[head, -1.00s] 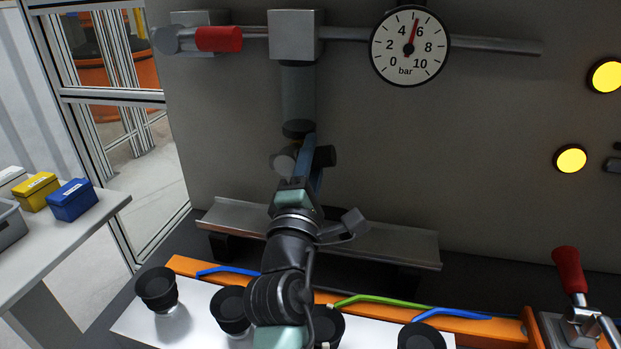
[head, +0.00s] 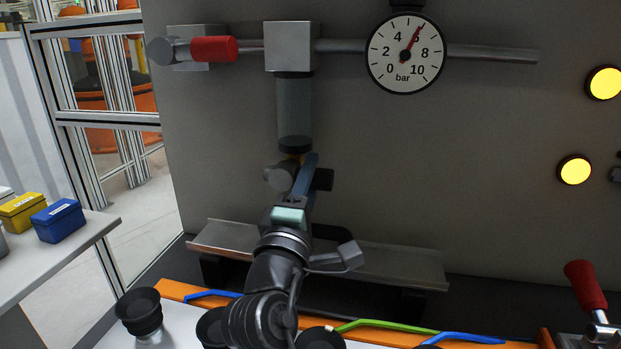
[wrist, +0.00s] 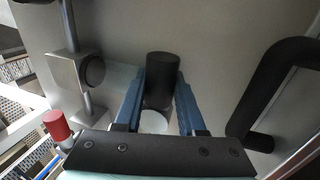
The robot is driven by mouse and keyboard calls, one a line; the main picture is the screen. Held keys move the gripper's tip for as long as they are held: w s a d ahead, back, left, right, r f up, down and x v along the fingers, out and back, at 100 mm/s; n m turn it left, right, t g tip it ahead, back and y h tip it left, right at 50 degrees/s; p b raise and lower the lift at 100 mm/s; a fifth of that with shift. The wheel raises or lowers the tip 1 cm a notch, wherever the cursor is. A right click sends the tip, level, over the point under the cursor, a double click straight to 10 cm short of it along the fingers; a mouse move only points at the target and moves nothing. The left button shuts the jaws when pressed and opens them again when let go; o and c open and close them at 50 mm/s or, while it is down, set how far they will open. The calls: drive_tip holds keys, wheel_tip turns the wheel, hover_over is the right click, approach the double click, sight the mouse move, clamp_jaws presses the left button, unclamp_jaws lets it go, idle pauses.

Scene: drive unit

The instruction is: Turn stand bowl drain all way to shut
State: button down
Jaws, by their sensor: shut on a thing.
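The stand bowl (head: 294,107) is a greyish clear cylinder hanging under a metal block, with a dark bottom end. Below it is the drain: a black round knob (head: 323,180) on the right and a grey round end (head: 279,177) on the left. My gripper (head: 308,162) comes up from below, its blue fingers at the drain. In the wrist view the black knob (wrist: 160,70) lies between the fingertips (wrist: 163,85), which are shut on it. A pale round end (wrist: 153,122) shows nearer the palm. The knob's turn position cannot be told.
A pipe (head: 495,54) with a red sleeve (head: 214,49) and a pressure gauge (head: 405,52) runs above; its needle is near 6. A metal shelf (head: 400,267) is behind my arm. Black cups (head: 140,309) stand in front. A black bent bar (wrist: 275,85) is right in the wrist view.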

drive_tip(key=c, duration=0.5)
unclamp_jaws()
drive_tip(key=v, duration=1.3)
drive_tip(key=shift+f, duration=0.1)
